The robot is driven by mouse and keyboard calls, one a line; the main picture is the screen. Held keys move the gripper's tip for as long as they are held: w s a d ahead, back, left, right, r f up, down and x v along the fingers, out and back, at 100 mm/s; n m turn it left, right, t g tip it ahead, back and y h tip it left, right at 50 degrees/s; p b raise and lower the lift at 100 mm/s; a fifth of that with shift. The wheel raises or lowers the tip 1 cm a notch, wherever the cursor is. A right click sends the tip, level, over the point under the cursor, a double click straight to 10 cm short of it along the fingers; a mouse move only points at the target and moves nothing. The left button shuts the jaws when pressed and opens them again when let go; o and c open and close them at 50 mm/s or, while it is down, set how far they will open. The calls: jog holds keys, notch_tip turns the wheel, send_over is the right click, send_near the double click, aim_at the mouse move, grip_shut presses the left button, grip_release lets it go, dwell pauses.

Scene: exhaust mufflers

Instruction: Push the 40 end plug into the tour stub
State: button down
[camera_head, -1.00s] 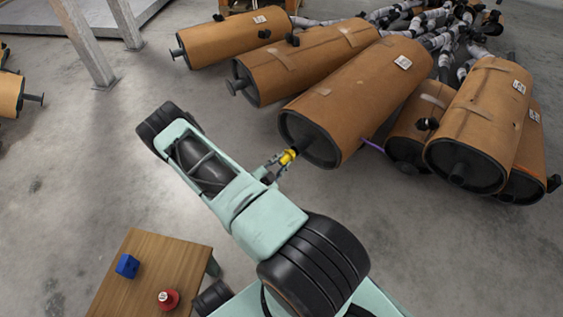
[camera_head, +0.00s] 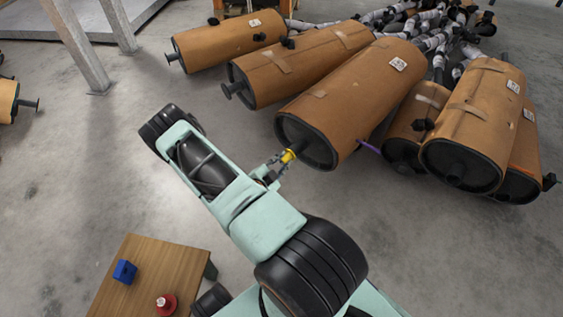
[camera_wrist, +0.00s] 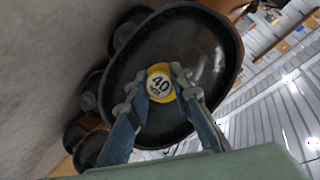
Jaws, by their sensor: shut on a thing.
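The yellow end plug (camera_wrist: 160,84) has a white face marked 40. My gripper (camera_wrist: 161,88) is shut on it, one finger on each side. In the head view my gripper (camera_head: 279,165) holds the yellow plug (camera_head: 288,156) at the black end face of a large brown muffler (camera_head: 352,92). In the wrist view the plug sits in front of the dark round end face (camera_wrist: 205,55). The stub itself is hidden behind the plug, and I cannot tell how deep the plug sits.
Several other brown mufflers lie on both sides, one (camera_head: 473,125) to the right. A small wooden table (camera_head: 185,262) at the lower left bears a blue plug (camera_head: 125,271) and a red plug (camera_head: 166,304). The grey floor at left is open.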

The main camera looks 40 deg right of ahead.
jog(key=shift+d, duration=0.25)
jog(key=c, duration=1.7)
grip_release()
jog(key=shift+o, duration=0.2)
jog(key=shift+a, duration=0.1)
jog(key=v, duration=1.2)
